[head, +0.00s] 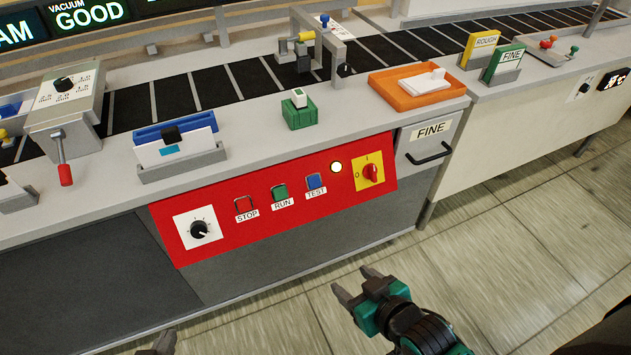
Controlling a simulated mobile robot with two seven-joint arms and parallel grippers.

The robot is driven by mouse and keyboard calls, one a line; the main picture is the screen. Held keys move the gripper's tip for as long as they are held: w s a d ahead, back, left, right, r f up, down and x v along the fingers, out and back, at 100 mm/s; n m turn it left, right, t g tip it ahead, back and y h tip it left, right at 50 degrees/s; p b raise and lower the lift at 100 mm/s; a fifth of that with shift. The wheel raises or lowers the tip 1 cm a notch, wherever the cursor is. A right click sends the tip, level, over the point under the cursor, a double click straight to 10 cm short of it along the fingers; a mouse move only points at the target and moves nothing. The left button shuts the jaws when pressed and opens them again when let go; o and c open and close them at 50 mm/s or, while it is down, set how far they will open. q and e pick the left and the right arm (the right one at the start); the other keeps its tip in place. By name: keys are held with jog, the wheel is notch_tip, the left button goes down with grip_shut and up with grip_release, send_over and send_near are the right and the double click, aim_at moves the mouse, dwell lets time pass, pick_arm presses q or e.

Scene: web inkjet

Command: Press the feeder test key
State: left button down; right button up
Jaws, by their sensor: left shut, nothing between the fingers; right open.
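The blue test key (315,182) sits on the red front panel (235,238) of the machine, with a TEST label below it. Left of it are the green RUN key (280,193) and the red STOP key (243,204). My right gripper (358,283) is open and empty, low in front of the panel and apart from it, below and right of the test key. My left gripper (163,342) shows only its dark tip at the bottom edge, shut and well away from the keys; the rest is out of view.
The panel also carries a dial (199,229), a lit round lamp (337,167) and a red rotary switch (371,172) on a yellow plate. A FINE drawer handle (430,154) juts out at right. Above, a green block (299,116) and an orange tray (408,98) stand on the counter.

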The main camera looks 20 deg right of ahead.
grip_shut()
pick_arm(q)
jog(key=shift+s+f, duration=0.1)
dwell(1.2)
